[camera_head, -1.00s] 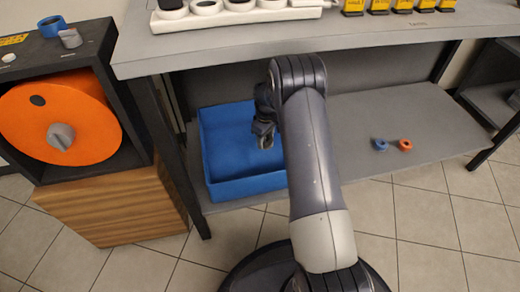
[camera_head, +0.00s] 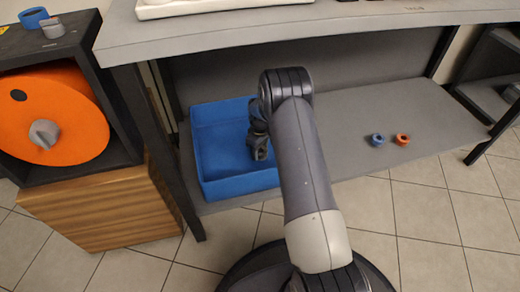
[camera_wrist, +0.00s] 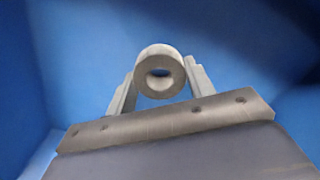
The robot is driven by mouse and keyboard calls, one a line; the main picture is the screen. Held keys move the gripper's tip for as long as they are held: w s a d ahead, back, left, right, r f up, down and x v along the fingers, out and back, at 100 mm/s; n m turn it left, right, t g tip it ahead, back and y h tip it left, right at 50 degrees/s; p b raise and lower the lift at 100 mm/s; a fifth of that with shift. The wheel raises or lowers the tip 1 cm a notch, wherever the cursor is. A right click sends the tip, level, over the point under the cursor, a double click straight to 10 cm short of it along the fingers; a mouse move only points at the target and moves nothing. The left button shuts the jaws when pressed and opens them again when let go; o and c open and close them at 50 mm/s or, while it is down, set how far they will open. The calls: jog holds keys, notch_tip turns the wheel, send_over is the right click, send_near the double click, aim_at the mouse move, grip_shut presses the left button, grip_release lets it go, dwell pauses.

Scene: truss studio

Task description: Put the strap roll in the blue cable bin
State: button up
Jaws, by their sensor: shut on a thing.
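The strap roll (camera_wrist: 160,54) is a pale grey ring in the wrist view. It sits between the two fingers of my gripper (camera_wrist: 158,80), which is shut on it. Blue walls and floor of the blue cable bin (camera_wrist: 60,75) fill the wrist view around it. In the head view the open-topped bin (camera_head: 215,182) stands on the lower shelf, and my gripper (camera_head: 259,152) points down over its right part. My arm covers the bin's right side. The roll is too small to make out clearly in the head view.
The grey lower shelf (camera_head: 350,135) has free room right of the bin. A blue ring (camera_head: 377,140) and an orange ring (camera_head: 402,139) lie there. The bench top (camera_head: 300,32) overhangs the shelf. An orange reel (camera_head: 60,115) sits in a dark cabinet at left.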

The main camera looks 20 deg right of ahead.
aim_at(260, 150)
jog(key=shift+f, duration=0.35)
jog(key=o, duration=1)
notch_tip(260, 150, up, 9)
jog(key=p, duration=0.4)
jog(key=shift+f, duration=0.1)
jog(key=shift+f, duration=0.15)
notch_tip(260, 150, down, 9)
jog(key=b, duration=0.4)
jog(key=shift+b, duration=0.35)
jog(key=shift+r+p, duration=0.6)
jog(key=shift+r, duration=0.2)
